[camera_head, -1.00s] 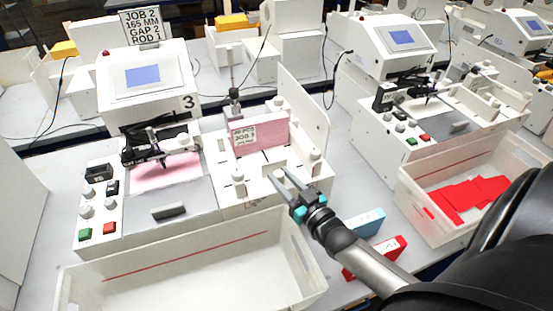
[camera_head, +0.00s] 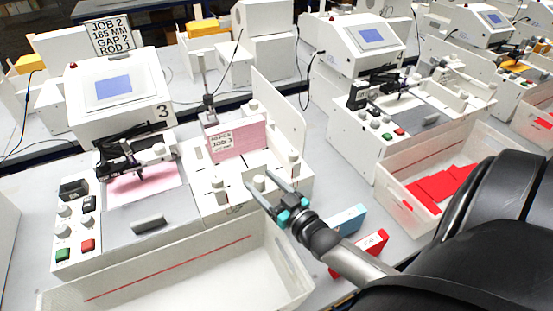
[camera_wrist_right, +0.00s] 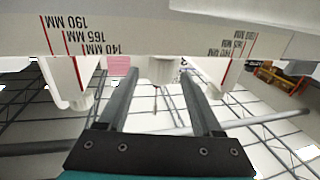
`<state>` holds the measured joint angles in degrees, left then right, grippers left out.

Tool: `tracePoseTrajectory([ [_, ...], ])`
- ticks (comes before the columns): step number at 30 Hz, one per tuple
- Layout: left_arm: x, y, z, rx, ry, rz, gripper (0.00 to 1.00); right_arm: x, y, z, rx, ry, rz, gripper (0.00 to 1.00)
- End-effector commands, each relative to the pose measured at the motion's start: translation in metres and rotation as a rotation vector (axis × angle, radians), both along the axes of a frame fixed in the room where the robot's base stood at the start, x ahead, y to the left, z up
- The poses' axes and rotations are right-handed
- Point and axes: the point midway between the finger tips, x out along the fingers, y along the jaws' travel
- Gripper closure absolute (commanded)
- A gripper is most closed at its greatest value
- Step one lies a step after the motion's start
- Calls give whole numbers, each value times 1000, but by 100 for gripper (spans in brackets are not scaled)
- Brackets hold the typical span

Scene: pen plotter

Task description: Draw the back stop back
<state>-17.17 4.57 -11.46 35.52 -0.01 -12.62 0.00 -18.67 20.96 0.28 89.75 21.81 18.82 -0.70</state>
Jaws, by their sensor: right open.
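The white paper feeder (camera_head: 240,195) of machine 3 holds an upright pink stack (camera_head: 235,138) with a label. A white knob (camera_head: 258,181) at its front stands between the fingertips of my right gripper (camera_head: 260,180). In the right wrist view, the open fingers (camera_wrist_right: 158,78) lie either side of a white knob (camera_wrist_right: 161,70) under a millimetre scale (camera_wrist_right: 200,38). I cannot tell whether they touch it. White pieces with red lines hang left (camera_wrist_right: 72,85) and right (camera_wrist_right: 226,78) of the fingers. I cannot tell for sure which piece is the back stop. My left gripper is out of view.
A white bin (camera_head: 180,280) stands in front of machine 3. A blue box (camera_head: 347,219) and a red box (camera_head: 362,250) lie near my right arm. A bin with red cards (camera_head: 440,190) is at the right. A sign (camera_head: 108,35) reads Job 2, 165 mm, gap 2, rod 1.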

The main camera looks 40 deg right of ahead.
Motion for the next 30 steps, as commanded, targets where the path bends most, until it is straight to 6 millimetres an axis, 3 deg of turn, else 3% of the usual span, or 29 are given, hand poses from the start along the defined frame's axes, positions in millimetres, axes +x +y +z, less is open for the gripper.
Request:
tracePoseTrajectory([
  [5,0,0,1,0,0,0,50,-19,0,-1,0,4,0,33],
  [21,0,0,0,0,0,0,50,-116,1,-1,0,4,0,33],
  [30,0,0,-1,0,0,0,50,-147,2,0,1,1,-1,33],
])
